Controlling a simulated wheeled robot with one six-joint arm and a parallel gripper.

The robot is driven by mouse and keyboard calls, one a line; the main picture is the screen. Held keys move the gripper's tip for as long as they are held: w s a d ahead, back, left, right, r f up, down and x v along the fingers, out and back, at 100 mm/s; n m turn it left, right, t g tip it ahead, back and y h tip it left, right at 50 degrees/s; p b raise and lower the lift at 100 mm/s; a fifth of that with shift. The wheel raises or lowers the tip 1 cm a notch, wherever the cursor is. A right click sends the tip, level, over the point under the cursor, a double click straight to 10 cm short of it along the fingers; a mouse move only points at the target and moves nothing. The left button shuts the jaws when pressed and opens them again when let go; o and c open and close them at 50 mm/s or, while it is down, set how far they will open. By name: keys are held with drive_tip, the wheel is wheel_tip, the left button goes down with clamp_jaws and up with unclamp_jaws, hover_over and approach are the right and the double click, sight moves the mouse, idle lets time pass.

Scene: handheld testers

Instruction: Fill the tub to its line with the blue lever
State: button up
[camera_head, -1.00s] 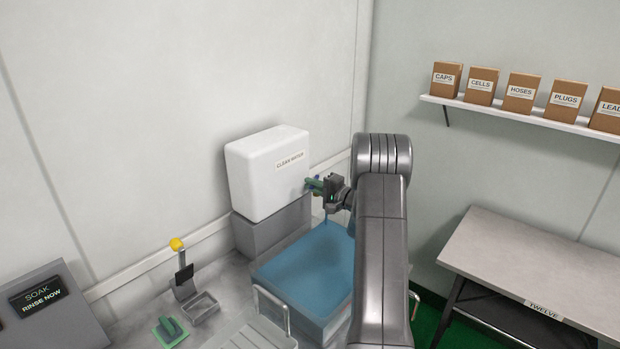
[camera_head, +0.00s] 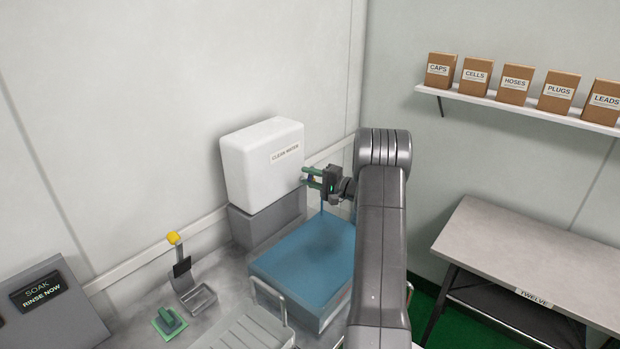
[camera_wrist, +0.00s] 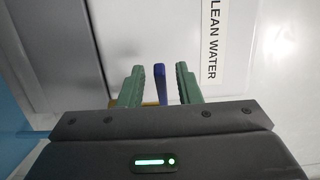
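The white tank (camera_head: 262,165) marked CLEAN WATER stands on a grey block behind the tub. The blue lever (camera_wrist: 160,84) shows upright in the wrist view, between the green fingers of my gripper (camera_wrist: 160,86). A gap shows on each side of it, so my gripper is open around the lever, apart from it. In the head view my gripper (camera_head: 314,179) is at the tank's lower right side. The tub (camera_head: 312,320) below holds blue water (camera_head: 305,255). A thin blue streak stands at its back corner; I cannot tell whether water is running. The fill line cannot be made out.
At left are a grey SOAK / RINSE NOW panel (camera_head: 45,296), a yellow-topped lever stand (camera_head: 180,262) and a green-based piece (camera_head: 169,322). A ribbed drainboard (camera_head: 248,330) lies before the tub. A table (camera_head: 530,255) and a shelf of boxes (camera_head: 520,108) are at right.

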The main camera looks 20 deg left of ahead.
drive_tip(key=s+d+b, duration=0.2)
drive_tip(key=d, duration=1.1)
drive_tip(key=shift+s+d, duration=0.15)
drive_tip(key=shift+d, duration=0.15)
drive_tip(key=shift+o, duration=0.4)
drive_tip(key=shift+d, duration=0.1)
